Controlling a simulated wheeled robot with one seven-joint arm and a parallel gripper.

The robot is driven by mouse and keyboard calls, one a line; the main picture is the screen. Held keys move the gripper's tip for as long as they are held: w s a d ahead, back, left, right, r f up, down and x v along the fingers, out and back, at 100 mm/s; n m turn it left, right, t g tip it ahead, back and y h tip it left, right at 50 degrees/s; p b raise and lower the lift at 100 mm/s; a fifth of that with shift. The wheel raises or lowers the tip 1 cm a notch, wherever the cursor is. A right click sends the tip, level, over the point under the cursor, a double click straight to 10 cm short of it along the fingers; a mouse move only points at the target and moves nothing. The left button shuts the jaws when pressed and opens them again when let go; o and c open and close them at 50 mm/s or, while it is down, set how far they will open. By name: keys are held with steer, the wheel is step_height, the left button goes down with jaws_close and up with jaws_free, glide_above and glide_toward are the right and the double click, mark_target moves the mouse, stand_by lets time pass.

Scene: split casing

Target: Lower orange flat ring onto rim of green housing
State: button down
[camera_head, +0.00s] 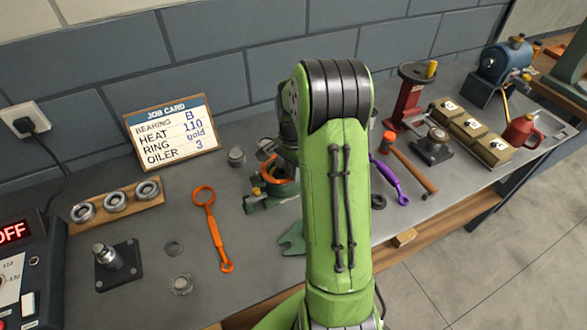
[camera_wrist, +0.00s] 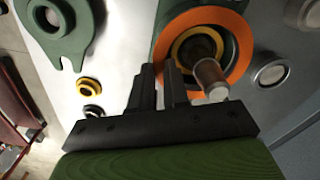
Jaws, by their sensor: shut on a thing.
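The orange flat ring (camera_wrist: 238,58) shows in the wrist view, held at its near edge by my gripper (camera_wrist: 168,72). The gripper's two dark fingers are close together on it. Under and behind the ring is the green housing (camera_wrist: 163,20), largely covered by it. A gold ring (camera_wrist: 180,50) and a metal shaft show through the ring's opening. I cannot tell whether the ring touches the rim. In the head view the green housing (camera_head: 259,203) stands left of my arm, with the orange ring (camera_head: 287,188) at its top; my fingers are hidden there.
A green flat part (camera_wrist: 70,45) and two small dark-and-gold rings lie left in the wrist view. In the head view an orange wrench (camera_head: 213,230) lies left of the housing, and a hammer (camera_head: 412,168) lies right of my arm.

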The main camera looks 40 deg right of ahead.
steer(key=shift+f, duration=0.25)
stand_by(0.5)
steer(key=c, duration=1)
jaws_free()
steer(key=shift+c, duration=0.2)
steer(key=shift+r, duration=0.15)
step_height(320, 180, up, 10)
steer(key=p, duration=0.8)
steer(key=shift+r, duration=0.2)
step_height(320, 180, up, 16)
steer(key=p, duration=0.2)
